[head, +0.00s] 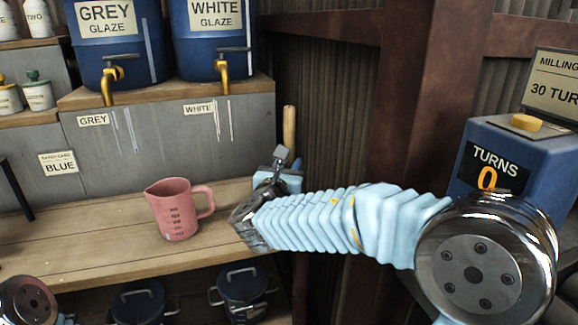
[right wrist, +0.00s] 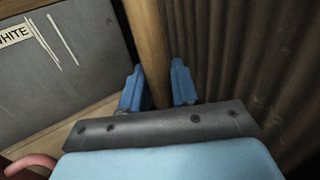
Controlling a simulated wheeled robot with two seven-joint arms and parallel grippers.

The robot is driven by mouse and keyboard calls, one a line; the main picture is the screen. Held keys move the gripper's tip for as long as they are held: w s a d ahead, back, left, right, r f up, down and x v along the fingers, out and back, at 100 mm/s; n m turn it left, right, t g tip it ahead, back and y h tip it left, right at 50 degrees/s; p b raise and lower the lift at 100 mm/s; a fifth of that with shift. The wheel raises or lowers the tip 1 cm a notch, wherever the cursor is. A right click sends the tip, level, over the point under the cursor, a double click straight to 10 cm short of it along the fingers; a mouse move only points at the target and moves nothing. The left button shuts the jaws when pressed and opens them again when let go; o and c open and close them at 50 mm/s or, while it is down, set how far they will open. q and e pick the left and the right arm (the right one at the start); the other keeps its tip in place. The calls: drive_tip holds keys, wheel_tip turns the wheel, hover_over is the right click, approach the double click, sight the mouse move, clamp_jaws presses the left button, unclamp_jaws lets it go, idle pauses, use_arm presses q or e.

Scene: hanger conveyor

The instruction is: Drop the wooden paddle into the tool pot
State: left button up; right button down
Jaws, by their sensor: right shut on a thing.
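The wooden paddle (head: 289,128) stands about upright at the right end of the wooden shelf, its handle rising above my right gripper (head: 285,172). In the right wrist view its round shaft (right wrist: 148,42) runs between the two blue fingers of the right gripper (right wrist: 159,88), which is shut on it. The paddle's lower end is hidden behind the gripper. I cannot make out the tool pot in either view. My left gripper is out of view.
A pink measuring jug (head: 175,212) stands on the shelf (head: 110,245), left of my right gripper. Blue glaze barrels (head: 211,50) with brass taps stand above a grey panel. A corrugated wall (head: 335,110) is close on the right. A blue turns counter (head: 515,150) reads 0.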

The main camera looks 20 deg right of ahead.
drive_tip(key=shift+f+b, duration=0.35)
drive_tip(key=shift+f, duration=0.15)
drive_tip(key=c, duration=0.8)
unclamp_jaws()
drive_tip(key=shift+c, duration=0.2)
drive_tip(key=shift+r, duration=0.1)
drive_tip(key=shift+r+p, duration=0.25)
drive_tip(key=shift+p, duration=0.15)
drive_tip(key=shift+r+p, duration=0.6)
drive_tip(key=shift+r, duration=0.05)
drive_tip(key=b+v, duration=0.2)
drive_tip(key=v, duration=1)
drive_tip(key=shift+f+b, duration=0.3)
drive_tip(key=shift+f, duration=0.05)
